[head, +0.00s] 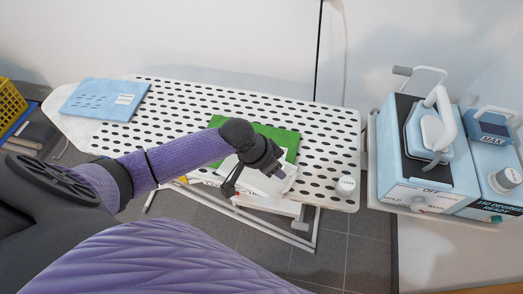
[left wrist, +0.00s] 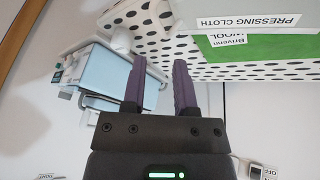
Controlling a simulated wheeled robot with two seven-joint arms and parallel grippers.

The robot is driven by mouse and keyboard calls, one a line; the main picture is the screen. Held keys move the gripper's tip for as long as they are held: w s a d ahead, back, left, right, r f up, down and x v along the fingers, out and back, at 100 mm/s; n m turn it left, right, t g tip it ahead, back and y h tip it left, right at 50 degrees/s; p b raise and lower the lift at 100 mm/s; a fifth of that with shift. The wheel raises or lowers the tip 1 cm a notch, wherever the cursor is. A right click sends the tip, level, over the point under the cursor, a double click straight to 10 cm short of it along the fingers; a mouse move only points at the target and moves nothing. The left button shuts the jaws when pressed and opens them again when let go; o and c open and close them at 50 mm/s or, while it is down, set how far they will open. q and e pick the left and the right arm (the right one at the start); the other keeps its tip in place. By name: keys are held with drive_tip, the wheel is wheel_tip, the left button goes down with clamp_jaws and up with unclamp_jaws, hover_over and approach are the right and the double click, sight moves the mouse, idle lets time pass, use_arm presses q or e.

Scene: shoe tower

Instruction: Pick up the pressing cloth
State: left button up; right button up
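The pressing cloth (head: 262,185) is a white piece at the front edge of the ironing board, partly over a green cloth. Its white label reads PRESSING CLOTH in the left wrist view (left wrist: 250,22). My left gripper (head: 279,172) is right over the cloth in the head view and hides part of it. In the left wrist view its two purple fingers (left wrist: 160,60) stand apart with nothing between them, and the cloth lies off to the upper right. I cannot tell whether the gripper touches the cloth. My right gripper is not in view.
The green cloth (head: 282,137), labelled wool, lies on the dotted board (head: 190,100). A blue cloth (head: 104,99) lies at its left end. A blue iron station (head: 425,165) stands right, a yellow basket (head: 10,103) far left.

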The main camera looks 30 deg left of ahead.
sight(287, 188)
use_arm(q)
drive_tip(key=shift+g, duration=0.4)
drive_tip(key=b+x, duration=0.1)
drive_tip(key=x, duration=0.2)
drive_tip(key=s+b+x, duration=0.1)
drive_tip(key=b+x, duration=0.1)
drive_tip(key=x, duration=0.1)
drive_tip(key=b+x, duration=0.1)
drive_tip(key=x, duration=0.2)
drive_tip(key=shift+s+d+f, duration=0.15)
drive_tip(key=shift+f, duration=0.35)
drive_tip(key=shift+d+f+b, duration=0.1)
drive_tip(key=shift+f+b, duration=0.15)
drive_tip(key=shift+b, duration=0.1)
drive_tip(key=shift+r, duration=0.1)
clamp_jaws()
